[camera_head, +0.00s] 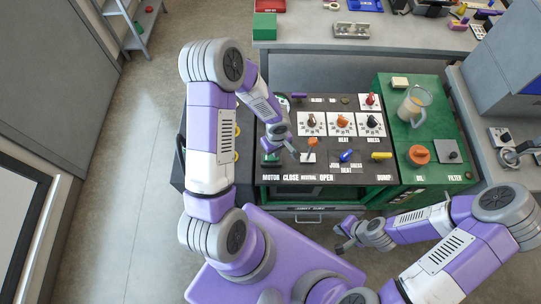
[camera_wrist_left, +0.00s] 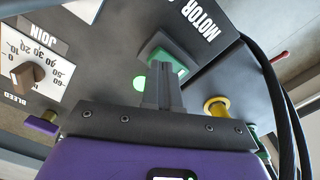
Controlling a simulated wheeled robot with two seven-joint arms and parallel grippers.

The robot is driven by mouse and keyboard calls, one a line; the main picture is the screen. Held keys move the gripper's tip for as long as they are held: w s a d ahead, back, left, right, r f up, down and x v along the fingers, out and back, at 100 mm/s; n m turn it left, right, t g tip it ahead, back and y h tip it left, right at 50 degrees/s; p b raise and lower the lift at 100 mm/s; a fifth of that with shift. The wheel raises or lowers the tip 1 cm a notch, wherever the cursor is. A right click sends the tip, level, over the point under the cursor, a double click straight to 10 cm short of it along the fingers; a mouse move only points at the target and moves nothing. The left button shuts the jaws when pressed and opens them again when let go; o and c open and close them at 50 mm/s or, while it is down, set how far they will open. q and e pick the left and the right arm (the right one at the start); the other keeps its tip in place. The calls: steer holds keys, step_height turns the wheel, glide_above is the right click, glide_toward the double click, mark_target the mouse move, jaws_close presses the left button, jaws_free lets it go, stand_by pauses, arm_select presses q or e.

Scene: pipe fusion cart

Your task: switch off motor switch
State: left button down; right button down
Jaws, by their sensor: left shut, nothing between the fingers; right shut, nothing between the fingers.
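The motor switch (camera_head: 270,158) is a green part on the black panel just above the MOTOR label (camera_head: 271,178). In the left wrist view the switch (camera_wrist_left: 180,66) is a green rocker in a dark frame, partly hidden behind my fingers. A small green light (camera_wrist_left: 139,83) glows beside it. My left gripper (camera_head: 276,150) is shut and empty, its fingertips (camera_wrist_left: 162,72) pointing at the switch at very close range. I cannot tell whether they touch it. My right gripper (camera_head: 346,240) is shut and empty in front of the cart, away from the panel.
The panel (camera_head: 335,180) also carries dials, an orange-tipped lever (camera_head: 311,143), a blue handle (camera_head: 346,156) and a yellow handle (camera_head: 381,156). A pitcher (camera_head: 413,106) stands on the green top at right. A yellow knob (camera_wrist_left: 216,108) and black cable (camera_wrist_left: 274,85) are near my left gripper.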

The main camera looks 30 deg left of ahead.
arm_select(q)
steer(key=shift+f+b, duration=1)
steer(key=shift+b, duration=0.3)
stand_by(0.8)
steer(key=shift+r+p, duration=2.05)
steer(key=shift+r, duration=1.5)
steer(key=shift+s+f, duration=0.1)
